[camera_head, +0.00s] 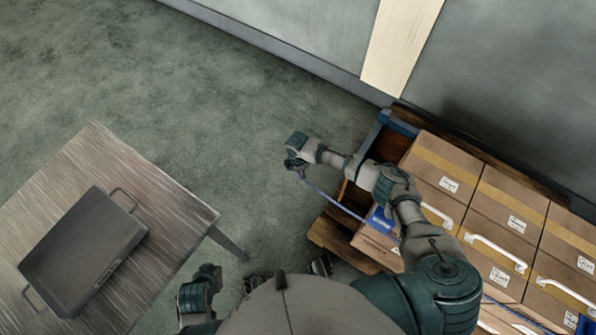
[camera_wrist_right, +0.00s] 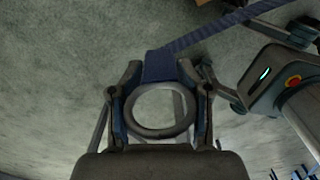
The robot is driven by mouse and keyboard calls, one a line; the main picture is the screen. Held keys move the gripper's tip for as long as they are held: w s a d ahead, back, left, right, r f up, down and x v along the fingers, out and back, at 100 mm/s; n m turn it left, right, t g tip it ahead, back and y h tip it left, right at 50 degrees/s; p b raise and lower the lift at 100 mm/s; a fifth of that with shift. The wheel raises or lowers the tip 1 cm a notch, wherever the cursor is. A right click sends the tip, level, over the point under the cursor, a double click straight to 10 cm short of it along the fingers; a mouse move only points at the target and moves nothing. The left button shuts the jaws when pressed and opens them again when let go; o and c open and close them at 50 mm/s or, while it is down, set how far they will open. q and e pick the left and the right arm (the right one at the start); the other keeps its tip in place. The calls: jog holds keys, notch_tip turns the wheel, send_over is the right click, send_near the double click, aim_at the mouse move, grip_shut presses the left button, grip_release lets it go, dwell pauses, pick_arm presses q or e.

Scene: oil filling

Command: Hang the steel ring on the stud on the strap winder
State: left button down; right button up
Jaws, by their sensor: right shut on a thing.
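The steel ring (camera_wrist_right: 132,108) is a flat grey loop between the fingers of my right gripper (camera_wrist_right: 160,78). A blue strap (camera_wrist_right: 158,68) meets its upper edge and runs off to the upper right. In the head view my right gripper (camera_head: 296,166) is held above the floor left of the boxes, and the strap (camera_head: 335,203) stretches from it to the lower right. The ring is too small to make out there. My left gripper (camera_head: 203,285) is low beside my body, its fingers unclear. I cannot make out the strap winder or its stud.
Brown cartons (camera_head: 485,200) with white handles stand stacked on a wooden pallet (camera_head: 330,236) at the right. A table (camera_head: 165,205) at the left bears a dark metal tray (camera_head: 85,250). The floor between the table and pallet is open.

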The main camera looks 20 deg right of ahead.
pick_arm(q)
jog(key=shift+w+r+p, duration=0.1)
jog(key=shift+r+p, duration=0.35)
jog(key=shift+r, duration=0.15)
pick_arm(e)
jog(key=s+a, duration=0.1)
jog(key=a, duration=0.5)
jog(key=shift+s+a, duration=0.35)
jog(key=shift+s, duration=0.05)
jog(key=shift+r, duration=0.15)
